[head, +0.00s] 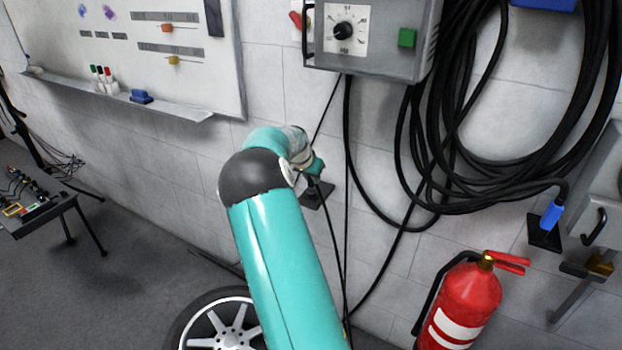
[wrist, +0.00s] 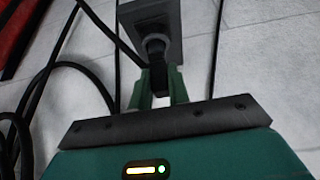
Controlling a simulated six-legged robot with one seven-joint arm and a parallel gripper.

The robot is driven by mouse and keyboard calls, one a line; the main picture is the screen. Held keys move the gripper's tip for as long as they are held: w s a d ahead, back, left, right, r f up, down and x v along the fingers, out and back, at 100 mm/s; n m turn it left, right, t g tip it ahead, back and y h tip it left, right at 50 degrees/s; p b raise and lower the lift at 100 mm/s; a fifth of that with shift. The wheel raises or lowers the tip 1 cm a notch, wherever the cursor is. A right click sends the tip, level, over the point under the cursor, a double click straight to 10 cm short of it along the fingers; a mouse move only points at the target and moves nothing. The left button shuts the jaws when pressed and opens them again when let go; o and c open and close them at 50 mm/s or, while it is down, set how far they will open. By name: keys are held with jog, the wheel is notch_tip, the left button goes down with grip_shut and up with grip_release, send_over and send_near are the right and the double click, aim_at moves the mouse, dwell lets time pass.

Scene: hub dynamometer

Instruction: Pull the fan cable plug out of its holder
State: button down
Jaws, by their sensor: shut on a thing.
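A dark plug (wrist: 156,62) sits between the two green fingers of my gripper (wrist: 159,88) in the wrist view, and the fingers are shut on it. Its far end meets a grey plate-like holder (wrist: 172,18) on the wall; I cannot tell how deep it sits. In the head view my gripper (head: 317,166) is at the wall, just above the dark holder plate (head: 316,194). My turquoise arm and wrist hide most of the plug there. A black cable hangs down beside the holder.
A control box (head: 370,40) with a dial is above. Thick black cable coils (head: 450,180) hang to the right, with a blue connector (head: 551,216) in another holder. A red fire extinguisher (head: 468,300) and a wheel (head: 222,325) stand below. A whiteboard (head: 130,50) is at left.

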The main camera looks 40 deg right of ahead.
jog(key=shift+r, duration=1.95)
